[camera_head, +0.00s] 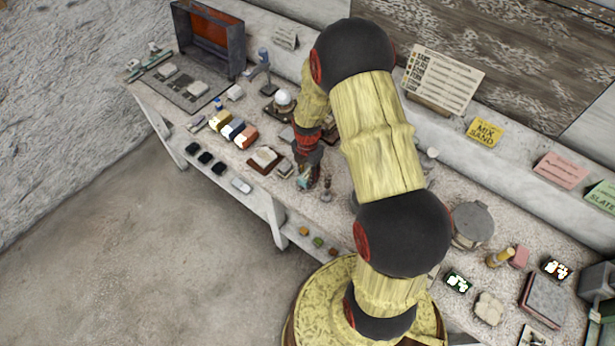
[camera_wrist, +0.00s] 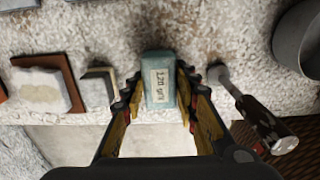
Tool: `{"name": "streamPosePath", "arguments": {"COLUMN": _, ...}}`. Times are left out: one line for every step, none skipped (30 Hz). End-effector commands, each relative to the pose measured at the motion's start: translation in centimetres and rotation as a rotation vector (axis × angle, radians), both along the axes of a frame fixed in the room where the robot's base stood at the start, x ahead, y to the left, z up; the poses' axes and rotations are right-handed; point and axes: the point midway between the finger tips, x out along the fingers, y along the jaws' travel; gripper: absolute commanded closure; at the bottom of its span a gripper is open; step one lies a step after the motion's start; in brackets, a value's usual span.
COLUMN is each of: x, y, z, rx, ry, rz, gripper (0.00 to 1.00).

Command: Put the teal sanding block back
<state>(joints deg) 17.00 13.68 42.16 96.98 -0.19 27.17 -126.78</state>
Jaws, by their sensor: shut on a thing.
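The teal sanding block (camera_wrist: 159,66) is between the fingers of my gripper (camera_wrist: 158,92) in the wrist view. It carries a pale label that seems to read "120 grit". My gripper is shut on it from both sides. In the head view my gripper (camera_head: 306,172) is over the front part of the workbench, and a bit of teal (camera_head: 303,181) shows at its tip; the arm hides some of the bench behind. Whether the block touches the bench, I cannot tell.
Left of the block in the wrist view are a small angled holder (camera_wrist: 98,88) with a grey piece and a brown tray (camera_wrist: 69,75) bearing a pale slab. To the right lie a dark-handled tool (camera_wrist: 262,122) and a grey pot (camera_wrist: 300,42). The bench's front edge is close.

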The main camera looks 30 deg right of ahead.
Motion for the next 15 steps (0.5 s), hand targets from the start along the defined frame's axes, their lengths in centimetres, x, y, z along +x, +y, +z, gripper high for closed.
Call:
{"name": "streamPosePath", "arguments": {"x": -0.08, "y": 0.03, "z": -0.94, "rx": 0.0, "ry": 0.002, "rz": 0.0, "gripper": 0.99}}
{"name": "streamPosePath", "arguments": {"x": -0.08, "y": 0.03, "z": -1.27, "rx": 0.0, "ry": 0.002, "rz": 0.0, "gripper": 0.99}}
{"name": "streamPosePath", "arguments": {"x": -0.06, "y": 0.03, "z": -1.52, "rx": 0.001, "ry": 0.001, "rz": 0.0, "gripper": 0.99}}
{"name": "streamPosePath", "arguments": {"x": -0.02, "y": 0.02, "z": -1.59, "rx": 0.0, "ry": 0.0, "rz": 0.0, "gripper": 0.99}}
{"name": "streamPosePath", "arguments": {"x": 0.01, "y": 0.01, "z": -1.59, "rx": 0.0, "ry": 0.0, "rz": 0.0, "gripper": 0.99}}
{"name": "streamPosePath", "arguments": {"x": 0.03, "y": 0.01, "z": -1.54, "rx": -0.001, "ry": -0.001, "rz": 0.0, "gripper": 0.99}}
{"name": "streamPosePath", "arguments": {"x": 0.03, "y": 0.01, "z": -1.52, "rx": -0.001, "ry": -0.001, "rz": 0.0, "gripper": 0.99}}
{"name": "streamPosePath", "arguments": {"x": 0.02, "y": 0.0, "z": -1.51, "rx": -0.001, "ry": -0.001, "rz": 0.0, "gripper": 0.99}}
{"name": "streamPosePath", "arguments": {"x": 0.01, "y": 0.01, "z": -1.51, "rx": 0.0, "ry": -0.001, "rz": 0.0, "gripper": 0.99}}
{"name": "streamPosePath", "arguments": {"x": 0.01, "y": 0.01, "z": -1.52, "rx": 0.0, "ry": -0.001, "rz": 0.0, "gripper": 0.99}}
{"name": "streamPosePath", "arguments": {"x": 0.0, "y": 0.02, "z": -1.55, "rx": 0.0, "ry": 0.0, "rz": 0.0, "gripper": 0.99}}
{"name": "streamPosePath", "arguments": {"x": -0.01, "y": 0.02, "z": -1.66, "rx": 0.0, "ry": 0.0, "rz": 0.0, "gripper": 0.99}}
{"name": "streamPosePath", "arguments": {"x": -0.01, "y": 0.02, "z": -1.76, "rx": 0.0, "ry": 0.0, "rz": 0.0, "gripper": 0.99}}
{"name": "streamPosePath", "arguments": {"x": -0.01, "y": 0.02, "z": -1.86, "rx": 0.0, "ry": 0.0, "rz": 0.0, "gripper": 0.99}}
{"name": "streamPosePath", "arguments": {"x": -0.01, "y": 0.02, "z": -1.92, "rx": 0.0, "ry": 0.0, "rz": 0.0, "gripper": 0.7}}
